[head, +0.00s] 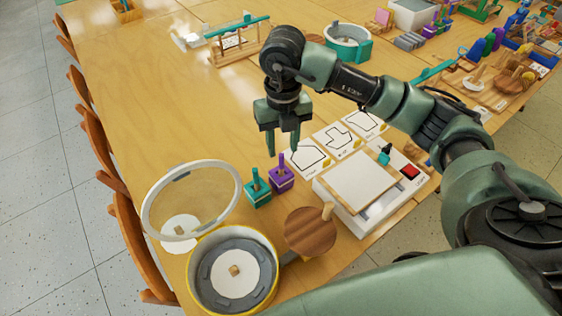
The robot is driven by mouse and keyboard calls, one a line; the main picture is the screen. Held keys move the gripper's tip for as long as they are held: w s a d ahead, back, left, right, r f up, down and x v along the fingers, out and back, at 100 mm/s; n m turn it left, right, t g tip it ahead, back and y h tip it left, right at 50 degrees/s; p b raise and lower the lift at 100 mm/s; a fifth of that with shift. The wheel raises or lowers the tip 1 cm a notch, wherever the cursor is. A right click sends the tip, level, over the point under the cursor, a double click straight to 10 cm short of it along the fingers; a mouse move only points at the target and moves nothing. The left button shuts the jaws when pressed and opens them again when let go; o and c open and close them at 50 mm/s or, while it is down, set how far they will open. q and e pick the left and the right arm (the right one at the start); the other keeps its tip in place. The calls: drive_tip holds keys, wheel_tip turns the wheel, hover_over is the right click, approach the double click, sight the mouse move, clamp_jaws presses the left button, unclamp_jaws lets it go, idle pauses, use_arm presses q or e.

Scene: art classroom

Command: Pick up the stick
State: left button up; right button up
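Several stick-like parts show, and I cannot tell which one is the stick. A short upright stick (256,176) stands on a teal block (258,196). A purple upright stick (281,161) stands on a purple block (282,182) beside it. A light wooden peg (327,211) stands at the edge of a round brown wooden disc (310,233). My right gripper (282,149) points down, open, with nothing seen between its fingers. It appears above and slightly behind the purple block; the exact height is unclear. My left gripper is not in view.
A round yellow-rimmed container (190,275) and a raised white ring frame (147,208) stand at front left. A white board device (361,183) and shape cards (338,139) lie at right. Wooden chairs (127,225) line the left edge. The table's left middle (160,110) is clear.

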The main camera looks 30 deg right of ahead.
sight(281, 154)
drive_tip(key=shift+s+f, duration=0.15)
drive_tip(key=shift+f, duration=0.35)
drive_tip(key=f, duration=0.3)
drive_tip(key=f+p, duration=0.1)
drive_tip(key=f, duration=0.1)
drive_tip(key=shift+w, duration=0.35)
drive_tip(key=shift+r, duration=0.1)
clamp_jaws()
